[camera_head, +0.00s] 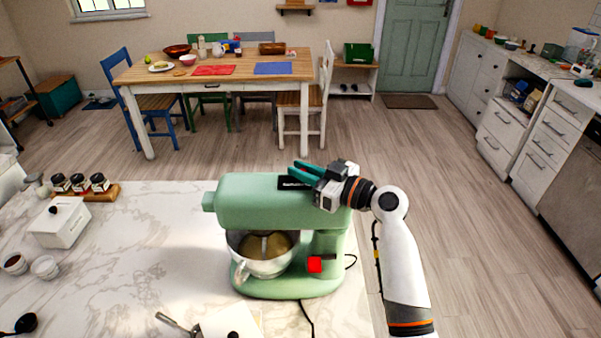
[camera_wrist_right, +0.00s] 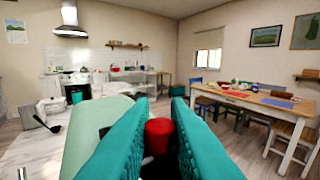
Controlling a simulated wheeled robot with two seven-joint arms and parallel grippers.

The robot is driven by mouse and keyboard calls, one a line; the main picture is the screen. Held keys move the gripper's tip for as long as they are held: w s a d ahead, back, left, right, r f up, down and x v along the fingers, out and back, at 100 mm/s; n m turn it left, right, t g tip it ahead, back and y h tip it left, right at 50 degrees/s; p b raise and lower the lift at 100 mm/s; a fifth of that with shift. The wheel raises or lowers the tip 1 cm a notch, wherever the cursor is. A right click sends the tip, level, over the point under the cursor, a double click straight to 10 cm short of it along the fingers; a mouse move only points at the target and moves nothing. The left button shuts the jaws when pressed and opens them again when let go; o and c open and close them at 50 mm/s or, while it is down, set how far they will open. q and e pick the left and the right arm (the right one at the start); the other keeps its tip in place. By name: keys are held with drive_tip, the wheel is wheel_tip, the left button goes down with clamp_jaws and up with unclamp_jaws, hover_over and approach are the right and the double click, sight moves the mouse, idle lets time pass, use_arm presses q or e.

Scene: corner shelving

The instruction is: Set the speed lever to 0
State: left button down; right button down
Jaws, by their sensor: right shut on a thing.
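The green stand mixer (camera_head: 262,200) stands on the marble counter, with a metal bowl (camera_head: 262,268) under its head. My right gripper (camera_head: 303,173) is at the right end of the mixer head, its teal fingers lying along the head's far side. In the right wrist view, a red knob (camera_wrist_right: 158,132), seemingly the speed lever's tip, sits between the teal fingers, which are shut on it. The lever's setting and scale cannot be read, and the gripper hides the lever in the head view. My left gripper is not in view.
The marble counter (camera_head: 160,225) carries a white box (camera_head: 60,226), small jars on a wooden stand (camera_head: 88,194) and two cups at the left. A dark cord (camera_head: 305,316) runs from the mixer's base. The floor right of the counter is clear.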

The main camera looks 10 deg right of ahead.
drive_tip(key=shift+s+d+f+b, duration=0.1)
drive_tip(key=shift+d+f+b, duration=0.05)
drive_tip(key=shift+d+b, duration=0.55)
drive_tip(key=c, duration=1.4)
unclamp_jaws()
drive_tip(key=shift+d, duration=0.1)
drive_tip(key=shift+s, duration=0.1)
drive_tip(key=shift+s+d, duration=0.1)
drive_tip(key=b+v, duration=0.4)
drive_tip(key=v, duration=0.7)
drive_tip(key=shift+s+d+b, duration=0.25)
drive_tip(key=shift+d+b, duration=0.05)
